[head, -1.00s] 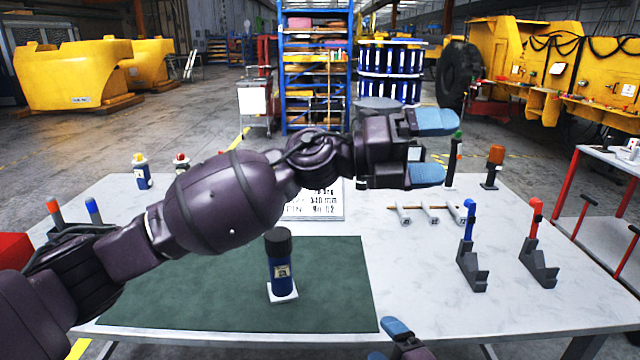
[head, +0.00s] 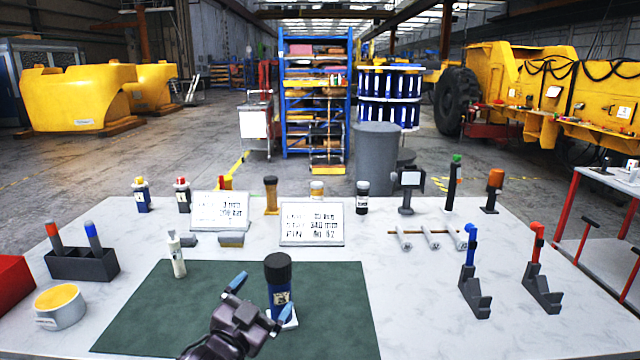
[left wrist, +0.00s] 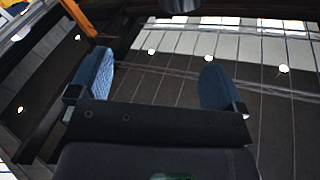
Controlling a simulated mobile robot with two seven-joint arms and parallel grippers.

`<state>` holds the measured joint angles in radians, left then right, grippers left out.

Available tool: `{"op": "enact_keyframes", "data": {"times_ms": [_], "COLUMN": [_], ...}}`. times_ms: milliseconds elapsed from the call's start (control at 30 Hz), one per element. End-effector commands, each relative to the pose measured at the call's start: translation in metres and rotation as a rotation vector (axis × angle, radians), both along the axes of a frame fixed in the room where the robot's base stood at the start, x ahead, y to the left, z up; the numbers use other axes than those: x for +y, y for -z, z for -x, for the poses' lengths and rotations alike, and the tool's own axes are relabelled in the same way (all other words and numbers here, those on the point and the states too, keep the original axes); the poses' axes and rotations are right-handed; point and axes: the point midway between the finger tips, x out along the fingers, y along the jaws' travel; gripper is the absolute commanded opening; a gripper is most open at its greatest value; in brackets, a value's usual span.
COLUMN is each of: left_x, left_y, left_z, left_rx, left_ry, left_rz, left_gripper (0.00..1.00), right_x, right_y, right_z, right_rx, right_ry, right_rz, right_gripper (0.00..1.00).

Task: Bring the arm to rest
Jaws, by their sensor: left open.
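My left gripper (head: 262,302) is low in the head view, over the front part of the green mat (head: 150,318). Its two blue-tipped fingers are spread apart with nothing between them that I can make out. In the left wrist view, the open fingers (left wrist: 158,85) point towards the roof beams and lights. A dark blue bottle with a black cap (head: 279,284) stands upright on a small white base on the mat. It appears just beyond the gripper; whether they touch, I cannot tell. My right gripper is not in view.
A white bottle (head: 177,256) stands on the mat. Two printed signs (head: 312,222) stand behind it. Blue and red handled tools (head: 468,262) stand in grey holders at the right. A cup (head: 60,306) and a dark holder (head: 84,264) are at the left.

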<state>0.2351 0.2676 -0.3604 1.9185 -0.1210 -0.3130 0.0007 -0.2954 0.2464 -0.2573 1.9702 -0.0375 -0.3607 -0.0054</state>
Motion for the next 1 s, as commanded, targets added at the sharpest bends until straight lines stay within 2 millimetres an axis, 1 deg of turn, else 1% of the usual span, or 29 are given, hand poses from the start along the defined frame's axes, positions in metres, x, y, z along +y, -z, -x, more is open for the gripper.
{"op": "enact_keyframes", "data": {"times_ms": [33,100,167,200,267,300,367,400,467,500,567,600,667,700,800,900,1000], "left_x": [0.014,0.032,0.047,0.057,0.072,0.081,0.094,0.104,0.117,0.125,0.137,0.144,0.153,0.157,0.163,0.166,0.168], "left_y": [0.023,0.050,0.072,0.087,0.108,0.121,0.141,0.154,0.173,0.186,0.205,0.217,0.234,0.244,0.264,0.276,0.281], "left_z": [0.010,0.024,0.037,0.047,0.063,0.074,0.093,0.106,0.126,0.141,0.164,0.180,0.204,0.219,0.253,0.275,0.287], "left_rx": [0.063,0.139,0.200,0.238,0.291,0.322,0.369,0.398,0.445,0.475,0.520,0.553,0.599,0.628,0.690,0.731,0.753], "left_ry": [-0.030,-0.068,-0.101,-0.123,-0.156,-0.179,-0.212,-0.236,-0.273,-0.298,-0.334,-0.358,-0.390,-0.409,-0.440,-0.458,-0.467], "left_rz": [0.027,0.060,0.088,0.106,0.128,0.144,0.164,0.173,0.182,0.186,0.190,0.192,0.191,0.193,0.193,0.190,0.186], "left_gripper": [0.95,0.95,0.95,0.95,0.95,0.95,0.95,0.95,0.95,0.95,0.95,0.95,0.95,0.95,0.95,0.95,0.95], "right_x": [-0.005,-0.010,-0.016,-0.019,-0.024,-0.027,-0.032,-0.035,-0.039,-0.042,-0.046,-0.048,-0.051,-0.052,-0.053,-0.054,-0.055], "right_y": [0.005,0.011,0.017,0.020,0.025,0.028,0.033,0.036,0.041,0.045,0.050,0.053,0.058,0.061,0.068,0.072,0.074], "right_z": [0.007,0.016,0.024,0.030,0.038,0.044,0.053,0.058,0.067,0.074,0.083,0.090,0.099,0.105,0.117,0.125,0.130], "right_rx": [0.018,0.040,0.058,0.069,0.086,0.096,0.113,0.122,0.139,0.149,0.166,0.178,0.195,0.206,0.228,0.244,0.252], "right_ry": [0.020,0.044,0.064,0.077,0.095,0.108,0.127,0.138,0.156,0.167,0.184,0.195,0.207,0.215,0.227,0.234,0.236], "right_rz": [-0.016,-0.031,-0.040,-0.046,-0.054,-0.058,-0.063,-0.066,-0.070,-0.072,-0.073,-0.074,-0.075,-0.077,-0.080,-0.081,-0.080], "right_gripper": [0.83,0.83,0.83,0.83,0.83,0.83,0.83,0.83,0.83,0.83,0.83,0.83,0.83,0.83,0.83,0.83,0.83]}}
